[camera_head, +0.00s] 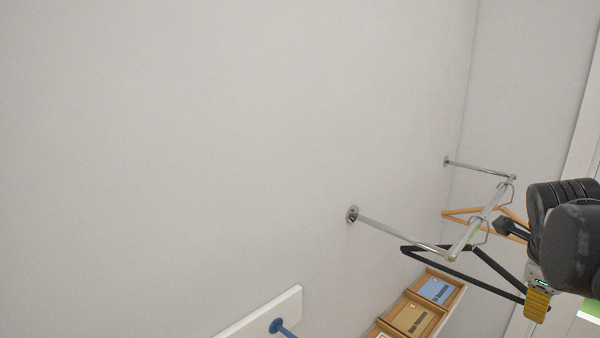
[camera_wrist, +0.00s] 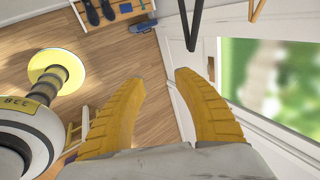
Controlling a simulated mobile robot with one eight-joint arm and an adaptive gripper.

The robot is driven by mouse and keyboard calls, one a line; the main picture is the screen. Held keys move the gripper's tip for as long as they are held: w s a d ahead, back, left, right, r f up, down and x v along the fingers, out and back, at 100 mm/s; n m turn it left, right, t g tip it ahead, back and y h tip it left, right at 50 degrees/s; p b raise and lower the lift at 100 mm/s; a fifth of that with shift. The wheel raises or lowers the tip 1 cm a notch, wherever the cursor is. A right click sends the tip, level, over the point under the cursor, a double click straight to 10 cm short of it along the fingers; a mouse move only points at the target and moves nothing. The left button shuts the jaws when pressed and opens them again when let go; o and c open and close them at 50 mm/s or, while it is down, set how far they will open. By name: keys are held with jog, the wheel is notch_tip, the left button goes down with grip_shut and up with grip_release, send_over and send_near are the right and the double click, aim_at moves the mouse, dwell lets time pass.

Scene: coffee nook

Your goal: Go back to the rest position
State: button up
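My gripper (camera_head: 537,305) shows at the right edge of the head view, beside the lower end of a black hanger (camera_head: 462,276). In the wrist view, the two yellow fingers of my gripper (camera_wrist: 157,78) are apart. Only floor and wall show between them, so it is open and empty. The black hanger (camera_wrist: 191,28) shows just beyond the fingertips in the wrist view. I cannot tell whether it touches a finger. My arm covers part of the right side of the head view.
A chrome rail (camera_head: 400,236) on the wall bears the black hanger and an orange hanger (camera_head: 465,212). Labelled boxes (camera_head: 413,318) stand below, near a white board with a blue peg (camera_head: 283,328). The wrist view shows shoes (camera_wrist: 108,10), wooden floor (camera_wrist: 110,60) and a window (camera_wrist: 265,80).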

jog(key=a+f+n+t+y+b, duration=0.1)
jog(key=a+f+n+b, duration=0.7)
jog(key=f+b, duration=0.3)
jog(key=s+a+f+n+t+y+b, duration=0.1)
jog(key=a+f+n+y+b, duration=0.1)
jog(key=a+f+n+b, duration=0.7)
jog(key=s+a+f+n+t+y+b, duration=0.1)
jog(key=a+f+n+b, duration=0.8)
jog(key=f, duration=1.3)
jog(key=n+t+y+b, duration=0.1)
jog(key=n+b, duration=0.2)
jog(key=shift+s+a+f+b, duration=0.25)
jog(key=shift+f+b, duration=0.1)
